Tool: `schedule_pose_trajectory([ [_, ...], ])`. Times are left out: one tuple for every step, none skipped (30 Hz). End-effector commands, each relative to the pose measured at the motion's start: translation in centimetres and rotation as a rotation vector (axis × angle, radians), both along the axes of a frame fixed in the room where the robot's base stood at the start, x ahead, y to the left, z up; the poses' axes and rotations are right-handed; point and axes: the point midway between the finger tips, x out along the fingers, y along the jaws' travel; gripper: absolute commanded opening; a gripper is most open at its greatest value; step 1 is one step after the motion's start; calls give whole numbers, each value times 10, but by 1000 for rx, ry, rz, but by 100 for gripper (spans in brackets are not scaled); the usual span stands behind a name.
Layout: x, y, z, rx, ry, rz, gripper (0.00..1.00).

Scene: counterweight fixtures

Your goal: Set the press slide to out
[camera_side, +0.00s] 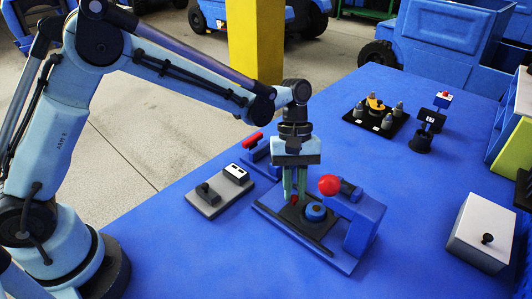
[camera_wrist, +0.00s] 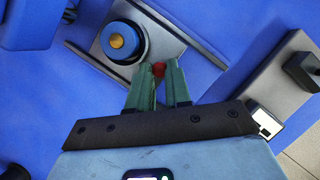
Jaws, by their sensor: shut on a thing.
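The press (camera_side: 361,228) is a blue fixture with a red ball on its lever, standing on the blue table. Its slide (camera_wrist: 153,50) is a dark plate carrying a round blue piece (camera_side: 316,212), which shows a gold centre in the wrist view (camera_wrist: 123,40). A small red knob (camera_wrist: 158,69) is at the slide's near edge. My gripper (camera_side: 295,197) points down over the slide, left of the press column. Its green fingers (camera_wrist: 158,84) are shut on the red knob. The fingers partly hide the knob and the slide's edge.
A grey switch box (camera_side: 211,203) and a blue fixture with a red handle (camera_side: 254,143) stand left of my gripper. A black tray with several pieces (camera_side: 374,117) is at the back. A white box with a black knob (camera_side: 483,232) is at the right. Open table lies between them.

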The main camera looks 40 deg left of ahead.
Motion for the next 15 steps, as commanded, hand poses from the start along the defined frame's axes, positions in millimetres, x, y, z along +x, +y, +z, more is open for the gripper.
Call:
schedule_pose_trajectory([
  [1, 15, 0, 0, 0, 9, 0],
  [1, 23, 0, 1, 0, 9, 0],
  [1, 32, 0, 1, -1, 8, 0],
  [1, 38, 0, 1, -1, 8, 0],
  [1, 43, 0, 1, 0, 6, 0],
  [1, 49, 0, 1, -1, 5, 0],
  [0, 52, 0, 0, -1, 4, 0],
  [0, 55, 0, 0, -1, 4, 0],
  [0, 57, 0, 0, -1, 4, 0],
  [0, 59, 0, 1, -1, 2, 0],
  [0, 59, 0, 1, -1, 2, 0],
  [0, 60, 0, 2, -1, 2, 0],
  [0, 60, 0, 3, 0, 1, 0],
  [0, 61, 0, 4, -1, 2, 0],
  [0, 61, 0, 5, 0, 3, 0],
])
